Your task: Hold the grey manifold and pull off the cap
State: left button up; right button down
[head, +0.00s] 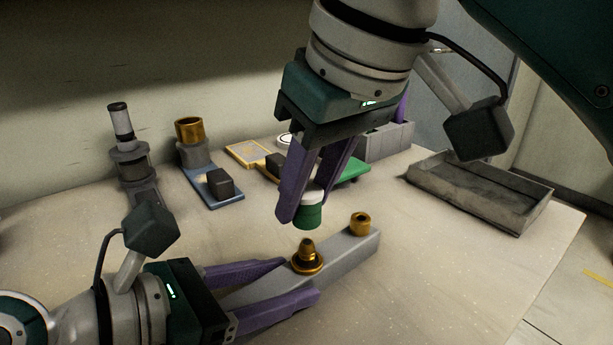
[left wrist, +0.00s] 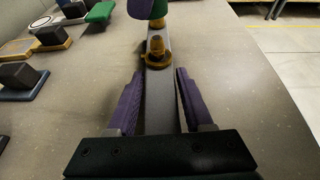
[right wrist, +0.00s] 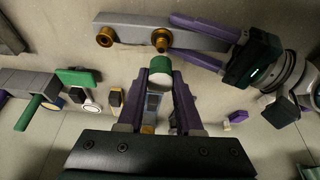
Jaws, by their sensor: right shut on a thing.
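The grey manifold (head: 345,252) is a long bar lying on the table, with a stepped brass fitting (head: 307,256) and a smaller brass port (head: 360,223) on top. My right gripper (head: 304,207) points down and is shut on the green-and-white cap (head: 308,216). The cap is apart from the stepped fitting, a little above it; the bare fitting also shows in the right wrist view (right wrist: 161,41). My left gripper (head: 302,279) has its fingers on either side of the manifold's near end. In the left wrist view narrow gaps show between the fingers and the bar (left wrist: 160,95).
A grey tray (head: 480,190) stands at the right of the table. Along the back are a brass-topped cylinder (head: 190,140), a blue plate with a dark block (head: 220,183), a green piece (head: 352,169) and a grey box (head: 388,142). The table's front right is clear.

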pick_arm(q)
jog(key=o, duration=0.4)
jog(key=shift+s+a, duration=0.1)
